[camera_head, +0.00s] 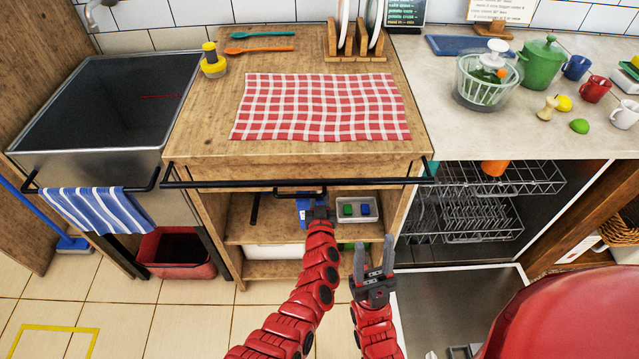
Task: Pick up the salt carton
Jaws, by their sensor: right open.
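A blue box (303,207), likely the salt carton, stands on the open shelf under the wooden counter. It is partly hidden, and I cannot read its label. My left gripper (319,204) is at the box's right side, reaching into the shelf opening. Its fingers are too small and dark to tell whether they are open or touch the box. My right gripper (374,258) is open and empty, in front of the shelf and to the right, with its fingers pointing up in the picture.
A tray (371,218) with green and blue items sits right of the box. A black rail (230,183) crosses above the opening. An open dishwasher (470,205) with racks is at the right. A red bin (175,254) stands at the left.

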